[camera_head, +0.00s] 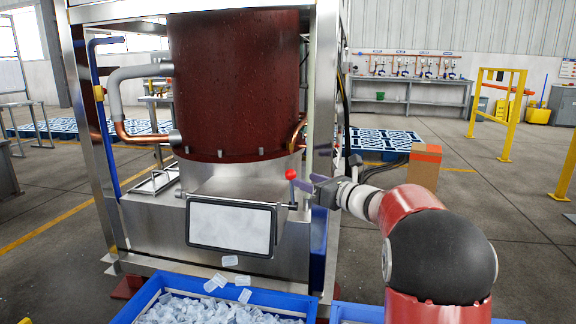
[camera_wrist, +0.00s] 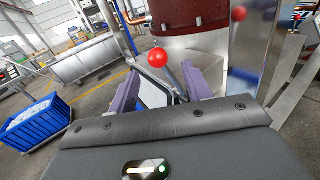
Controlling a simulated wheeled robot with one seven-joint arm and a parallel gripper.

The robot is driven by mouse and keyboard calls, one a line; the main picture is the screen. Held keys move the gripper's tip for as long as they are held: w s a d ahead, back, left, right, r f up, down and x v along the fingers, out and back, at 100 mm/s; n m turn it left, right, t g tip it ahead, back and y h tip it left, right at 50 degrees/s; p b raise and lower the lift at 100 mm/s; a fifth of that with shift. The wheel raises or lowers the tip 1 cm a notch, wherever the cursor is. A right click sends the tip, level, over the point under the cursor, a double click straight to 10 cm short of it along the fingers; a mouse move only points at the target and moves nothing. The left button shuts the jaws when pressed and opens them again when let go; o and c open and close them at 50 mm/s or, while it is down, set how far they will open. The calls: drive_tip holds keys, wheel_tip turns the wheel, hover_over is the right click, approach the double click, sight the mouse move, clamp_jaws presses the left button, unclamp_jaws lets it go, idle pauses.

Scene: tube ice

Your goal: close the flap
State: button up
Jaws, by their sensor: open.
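The flap (camera_head: 230,226) is a pale panel in a dark frame on the front of the steel chute below the dark red drum. It appears swung outward at its lower edge; its exact angle is hard to tell. A lever with a red ball knob (camera_head: 291,174) stands at its upper right corner. My gripper (camera_head: 312,184) is just right of the lever. In the wrist view the red knob (camera_wrist: 158,57) and its grey rod show between my gripper's (camera_wrist: 164,88) two purple, spread fingers, with part of the flap (camera_wrist: 153,92) behind. Contact with the rod is not visible.
A blue crate (camera_head: 280,299) heaped with ice pieces stands below the flap, with several pieces between them. Steel frame posts (camera_head: 322,100) flank the drum, one close to my gripper. Open floor lies to the right.

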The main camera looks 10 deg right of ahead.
sight(295, 176)
drive_tip(key=x, duration=0.7)
drive_tip(key=shift+a+p, duration=0.2)
drive_tip(key=shift+p, duration=0.2)
drive_tip(key=shift+s, duration=0.1)
clamp_jaws()
